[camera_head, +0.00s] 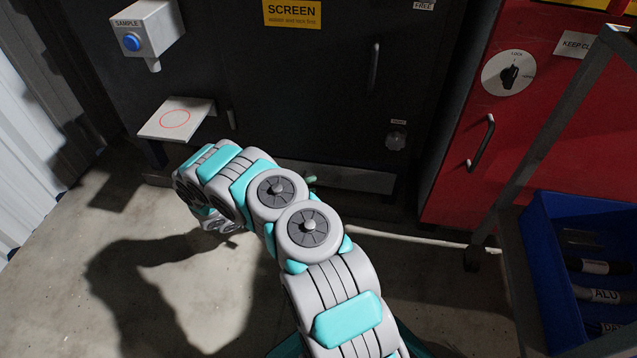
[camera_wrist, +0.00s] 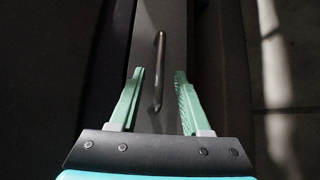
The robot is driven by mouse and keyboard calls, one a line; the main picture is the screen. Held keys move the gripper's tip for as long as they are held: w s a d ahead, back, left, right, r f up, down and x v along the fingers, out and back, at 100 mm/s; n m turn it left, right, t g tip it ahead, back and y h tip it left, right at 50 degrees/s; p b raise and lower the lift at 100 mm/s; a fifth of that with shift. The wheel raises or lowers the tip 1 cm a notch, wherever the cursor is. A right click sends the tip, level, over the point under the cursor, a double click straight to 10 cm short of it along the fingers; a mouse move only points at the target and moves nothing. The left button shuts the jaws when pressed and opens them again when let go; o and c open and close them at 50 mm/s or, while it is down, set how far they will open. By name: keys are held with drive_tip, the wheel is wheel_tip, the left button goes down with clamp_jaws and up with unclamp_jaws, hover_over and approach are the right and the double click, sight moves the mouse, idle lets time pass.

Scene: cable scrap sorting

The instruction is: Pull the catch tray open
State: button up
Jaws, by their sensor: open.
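The catch tray appears as a long, low grey front (camera_head: 352,178) at the foot of the dark machine in the head view; my arm covers its left part. In the wrist view its grey face (camera_wrist: 176,25) runs up the picture and carries a dark bar handle (camera_wrist: 159,45). My gripper (camera_wrist: 158,73) is open, with one green finger on each side of the handle and a gap to both. In the head view only a bit of green fingertip (camera_head: 311,181) shows past my arm. The tray looks flush with the machine.
A sample box with a blue button (camera_head: 132,42) and a small shelf (camera_head: 176,118) are at the left. A red cabinet (camera_head: 545,120) stands right. A cart with a blue bin (camera_head: 545,262) is at the lower right. The concrete floor (camera_head: 440,285) before the machine is clear.

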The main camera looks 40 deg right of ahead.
sight(320, 181)
drive_tip(key=shift+s+d+f, duration=0.1)
drive_tip(key=shift+d+f, duration=0.1)
drive_tip(key=shift+d, duration=0.95)
drive_tip(key=shift+s+d+f, duration=0.1)
drive_tip(key=shift+d+f, duration=0.05)
drive_tip(key=shift+d, duration=1)
clamp_jaws()
